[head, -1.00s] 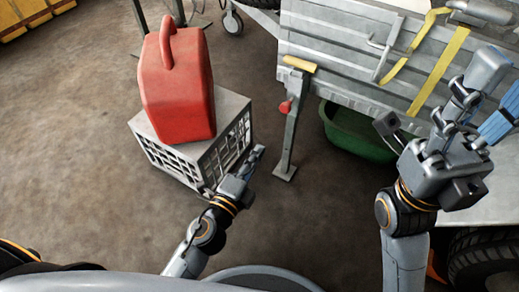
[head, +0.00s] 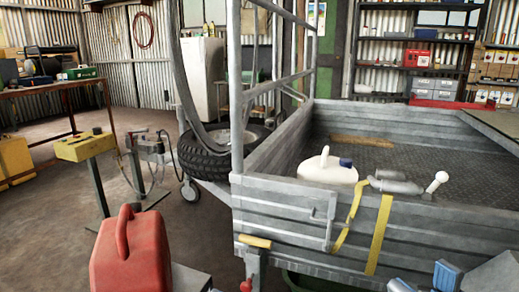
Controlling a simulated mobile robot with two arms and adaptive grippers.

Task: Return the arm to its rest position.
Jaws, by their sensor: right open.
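My left gripper is out of view.
A red fuel can (head: 132,255) stands at the lower left. A yellow-topped stand (head: 85,147) is behind it. The trailer holds a white jug (head: 327,168); a yellow strap (head: 378,235) hangs over its side. A spare tyre (head: 205,155) is at centre-left.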

